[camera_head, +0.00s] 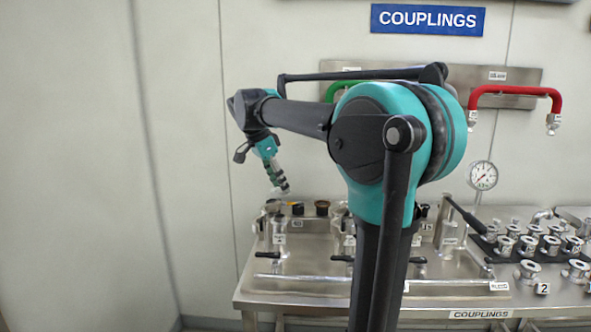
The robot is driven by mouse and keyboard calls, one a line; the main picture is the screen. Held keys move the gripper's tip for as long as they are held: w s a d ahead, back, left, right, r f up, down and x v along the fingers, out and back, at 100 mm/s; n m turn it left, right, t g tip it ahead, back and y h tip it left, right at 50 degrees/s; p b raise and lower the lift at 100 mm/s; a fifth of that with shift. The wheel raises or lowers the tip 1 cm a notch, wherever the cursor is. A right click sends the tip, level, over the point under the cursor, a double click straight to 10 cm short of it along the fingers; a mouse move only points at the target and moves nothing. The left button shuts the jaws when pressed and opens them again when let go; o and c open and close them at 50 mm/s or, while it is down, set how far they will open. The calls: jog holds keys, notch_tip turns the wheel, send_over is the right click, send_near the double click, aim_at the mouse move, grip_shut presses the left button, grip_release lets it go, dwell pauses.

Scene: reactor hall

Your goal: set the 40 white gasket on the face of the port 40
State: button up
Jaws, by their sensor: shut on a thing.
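My gripper (277,181) points down at the left end of the bench. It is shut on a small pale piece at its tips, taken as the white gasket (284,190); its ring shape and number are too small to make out. Below it stands the leftmost metal port (278,230) with a small white tag. The held piece appears above this port, apart from it, though the exact gap is hard to judge. Another tagged port (349,240) stands to the right, partly behind my arm. The tags are unreadable, so I cannot tell which is port 40.
Small dark and orange-brown cups (322,207) stand behind the ports. A pressure gauge (482,175) and a dark rack of metal fittings (530,245) are at the right. Red (515,90) and green hoses hang on the wall panel. My arm hides the bench's middle.

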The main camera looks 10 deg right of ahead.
aim_at(281, 216)
jog(key=shift+s+a+f, duration=0.2)
jog(key=shift+s+f, duration=0.1)
jog(key=shift+s, duration=0.15)
jog(key=shift+s+a+f, duration=0.15)
jog(key=shift+s+f, duration=0.1)
jog(key=shift+s, duration=0.15)
jog(key=shift+f, duration=3.55)
jog(key=o, duration=0.9)
jog(key=shift+r, duration=0.1)
